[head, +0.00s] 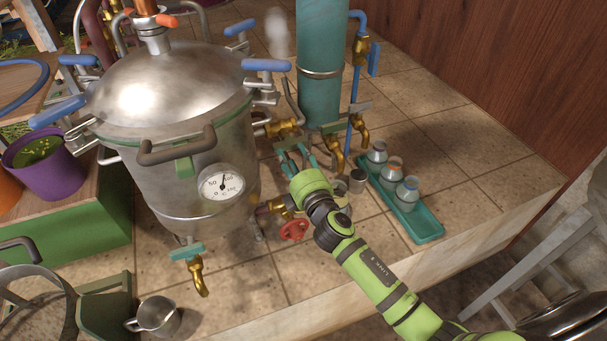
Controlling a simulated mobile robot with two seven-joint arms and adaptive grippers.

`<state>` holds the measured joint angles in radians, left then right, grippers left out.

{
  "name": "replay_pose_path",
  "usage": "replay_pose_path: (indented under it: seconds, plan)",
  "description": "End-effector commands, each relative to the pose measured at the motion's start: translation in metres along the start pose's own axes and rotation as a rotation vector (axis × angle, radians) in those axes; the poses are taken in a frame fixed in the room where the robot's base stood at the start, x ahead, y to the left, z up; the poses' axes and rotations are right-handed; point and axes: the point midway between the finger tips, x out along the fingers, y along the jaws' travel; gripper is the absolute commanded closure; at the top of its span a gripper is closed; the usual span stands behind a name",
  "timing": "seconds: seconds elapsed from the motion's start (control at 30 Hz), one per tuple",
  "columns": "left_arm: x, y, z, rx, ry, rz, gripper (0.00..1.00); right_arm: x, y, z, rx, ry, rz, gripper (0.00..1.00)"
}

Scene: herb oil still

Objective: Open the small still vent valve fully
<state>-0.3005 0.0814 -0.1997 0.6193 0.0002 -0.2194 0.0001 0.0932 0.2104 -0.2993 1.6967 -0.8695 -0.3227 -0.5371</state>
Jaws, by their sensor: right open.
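A steel still (175,120) with a domed lid and a dial gauge (222,183) stands on the tiled counter. A brass valve (284,128) sticks out from its right side. Brass taps (334,148) hang below the teal column (322,60), one with a grey lever (348,108). A brass valve with a red handwheel (294,229) sits low beside the still. I cannot tell which valve is the small still's vent. My right gripper (294,153) is open, its fingers just below the brass valve on the still's side; contact cannot be told. My left gripper is not in view.
A teal tray (428,228) with several small bottles stands right of my right arm. A tap with a teal handle (187,250) and a metal cup (155,316) are at the front left. A blue pipe (356,88) runs beside the column. Tiles at the right are clear.

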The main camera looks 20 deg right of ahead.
Motion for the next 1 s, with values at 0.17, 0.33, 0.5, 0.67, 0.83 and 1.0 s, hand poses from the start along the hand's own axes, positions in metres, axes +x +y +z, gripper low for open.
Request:
replay_pose_path:
  seconds: [0.17, 0.33, 0.5, 0.67, 0.83, 1.0]
  plan:
    - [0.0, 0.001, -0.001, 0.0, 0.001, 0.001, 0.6, -0.041, -0.002, 0.0, -0.001, 0.0, -0.003, 0.54]
    - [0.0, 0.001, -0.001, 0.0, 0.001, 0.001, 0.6, -0.066, -0.001, 0.0, 0.0, 0.0, -0.002, 0.54]
    - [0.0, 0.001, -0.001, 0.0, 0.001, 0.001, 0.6, -0.077, 0.0, 0.0, -0.002, -0.001, 0.0, 0.54]
    - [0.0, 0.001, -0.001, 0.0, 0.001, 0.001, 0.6, -0.079, 0.0, 0.001, -0.003, -0.001, 0.0, 0.54]
    - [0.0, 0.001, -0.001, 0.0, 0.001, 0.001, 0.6, -0.079, 0.0, 0.0, -0.002, -0.001, 0.0, 0.54]
    - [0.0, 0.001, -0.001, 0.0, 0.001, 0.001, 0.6, -0.078, 0.0, 0.0, -0.002, -0.001, 0.0, 0.54]
